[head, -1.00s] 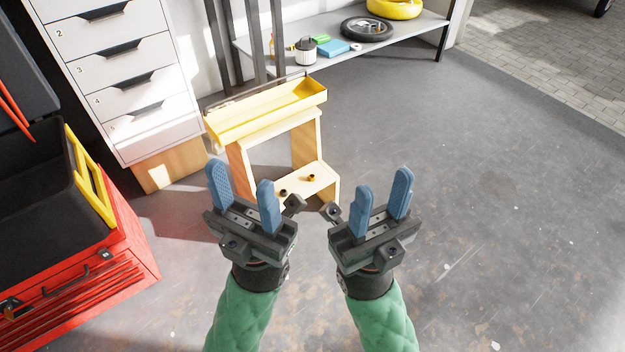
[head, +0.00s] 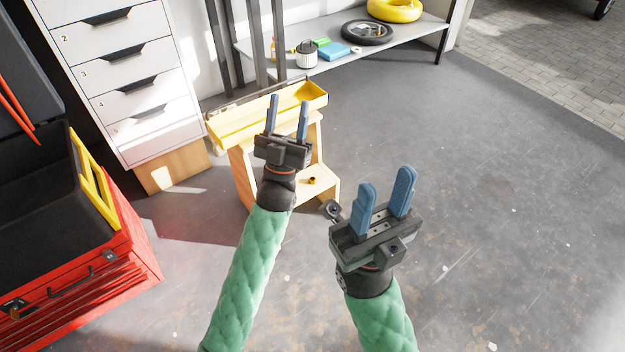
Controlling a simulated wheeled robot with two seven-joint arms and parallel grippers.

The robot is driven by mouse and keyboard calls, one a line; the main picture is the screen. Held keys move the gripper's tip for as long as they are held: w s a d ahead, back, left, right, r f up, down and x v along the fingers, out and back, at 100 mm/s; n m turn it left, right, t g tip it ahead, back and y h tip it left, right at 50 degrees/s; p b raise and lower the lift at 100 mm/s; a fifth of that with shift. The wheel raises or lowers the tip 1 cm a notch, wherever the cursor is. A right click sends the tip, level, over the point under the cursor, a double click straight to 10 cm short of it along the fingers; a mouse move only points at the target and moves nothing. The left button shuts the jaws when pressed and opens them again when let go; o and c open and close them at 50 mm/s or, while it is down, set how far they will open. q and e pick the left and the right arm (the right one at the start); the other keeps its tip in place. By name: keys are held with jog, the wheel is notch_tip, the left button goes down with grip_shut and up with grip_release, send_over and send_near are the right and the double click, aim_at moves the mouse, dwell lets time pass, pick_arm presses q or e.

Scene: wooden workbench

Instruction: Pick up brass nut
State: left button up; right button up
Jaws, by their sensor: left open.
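A small brass nut (head: 312,180) lies on the lower step of the wooden step stool (head: 325,190). My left gripper (head: 288,102) is open and empty. In the picture it is over the stool's upper part, in front of the yellow tray, with its fingers above and left of the nut. Its wrist covers part of the lower step, where a second small dark piece showed earlier and is now hidden. My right gripper (head: 385,178) is open and empty, to the right of the stool over the floor.
A yellow tray (head: 232,128) sits on top of the stool. A red tool chest (head: 120,265) stands at the left, a white drawer cabinet (head: 125,75) behind it. A grey shelf (head: 410,38) holds several items at the back. The floor at right is clear.

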pick_arm(q)
jog(key=w+f+n+g+y, duration=0.2)
jog(key=w+f+g+y, duration=0.2)
jog(key=w+f, duration=0.8)
jog(key=w+f+g+y, duration=0.1)
jog(key=w+f+g, duration=0.2)
jog(key=f, duration=0.7)
jog(key=w+f+g+y, duration=0.1)
jog(key=w+f+g, duration=0.25)
jog(key=f, duration=0.75)
jog(key=m+g, duration=0.2)
jog(key=g, duration=0.4)
send_near(311, 180)
jog(key=shift+w+d+r+t, duration=0.1)
jog(key=shift+w+d+t, duration=0.15)
jog(key=shift+w+d, duration=0.25)
jog(key=shift+f, duration=0.45)
jog(key=shift+b+x, duration=0.45)
jog(key=shift+x, duration=0.75)
jog(key=b+x, duration=0.2)
jog(key=x, duration=0.2)
jog(key=shift+w+f+b, duration=0.15)
jog(key=shift+f+b, duration=0.05)
jog(key=shift+b, duration=0.1)
jog(key=shift+w+d+f, duration=0.1)
jog(key=shift+w, duration=0.3)
